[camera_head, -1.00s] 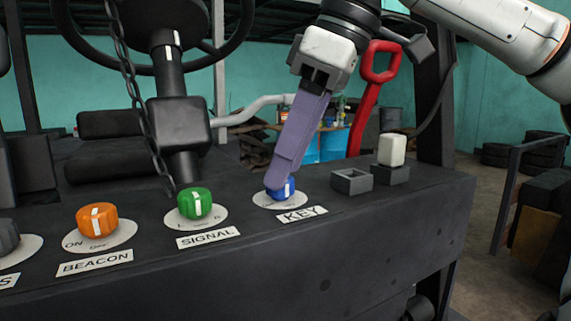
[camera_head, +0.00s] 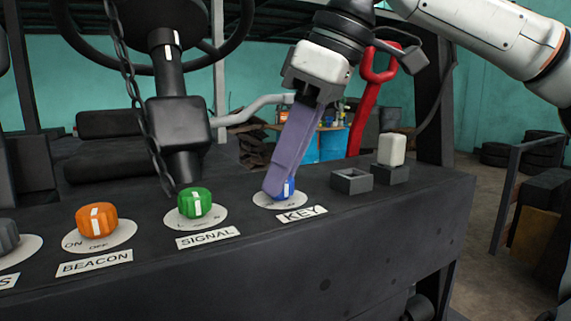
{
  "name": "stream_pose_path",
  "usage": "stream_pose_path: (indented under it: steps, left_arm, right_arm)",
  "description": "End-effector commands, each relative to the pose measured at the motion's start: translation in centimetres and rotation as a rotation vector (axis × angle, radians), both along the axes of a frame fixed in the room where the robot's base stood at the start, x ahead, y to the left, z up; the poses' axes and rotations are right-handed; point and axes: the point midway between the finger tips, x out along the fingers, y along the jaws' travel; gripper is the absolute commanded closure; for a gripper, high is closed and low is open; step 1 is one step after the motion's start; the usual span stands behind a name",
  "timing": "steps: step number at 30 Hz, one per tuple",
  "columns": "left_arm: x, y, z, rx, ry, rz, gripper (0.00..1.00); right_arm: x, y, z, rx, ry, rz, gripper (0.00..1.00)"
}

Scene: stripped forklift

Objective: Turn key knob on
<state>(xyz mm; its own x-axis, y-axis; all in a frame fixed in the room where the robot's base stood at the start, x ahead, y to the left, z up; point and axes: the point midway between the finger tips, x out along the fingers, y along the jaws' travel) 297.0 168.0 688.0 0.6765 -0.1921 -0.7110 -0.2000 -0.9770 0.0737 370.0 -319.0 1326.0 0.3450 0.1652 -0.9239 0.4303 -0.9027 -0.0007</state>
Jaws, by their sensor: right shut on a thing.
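The blue key knob (camera_head: 287,190) sits on a round white dial plate (camera_head: 270,203) on the dark panel, behind the KEY label (camera_head: 301,214). A white mark on the knob faces me. My right gripper (camera_head: 279,188) comes down from above with its purple fingers shut on the key knob. The fingers cover the knob's left side and part of the dial. My left gripper is not in view.
To the left are the green SIGNAL knob (camera_head: 195,203) and the orange BEACON knob (camera_head: 97,220). To the right are an empty square socket (camera_head: 351,181) and a white switch (camera_head: 391,149). A red lever (camera_head: 370,95), a hanging chain (camera_head: 136,100) and a steering wheel (camera_head: 90,62) stand behind.

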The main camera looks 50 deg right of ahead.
Motion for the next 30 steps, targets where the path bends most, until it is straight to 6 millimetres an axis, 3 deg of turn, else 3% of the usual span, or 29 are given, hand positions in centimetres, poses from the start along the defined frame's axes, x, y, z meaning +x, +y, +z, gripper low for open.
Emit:
stream_pose_path:
  steps: [8, 30]
  left_arm:
    - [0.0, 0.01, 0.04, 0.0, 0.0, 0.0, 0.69]
    - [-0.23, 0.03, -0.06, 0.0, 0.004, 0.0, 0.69]
  right_arm:
    - [-0.09, 0.11, 0.09, -0.005, -0.002, -0.16, 0.93]
    - [0.0, 0.58, 0.08, -0.004, -0.003, -0.819, 0.93]
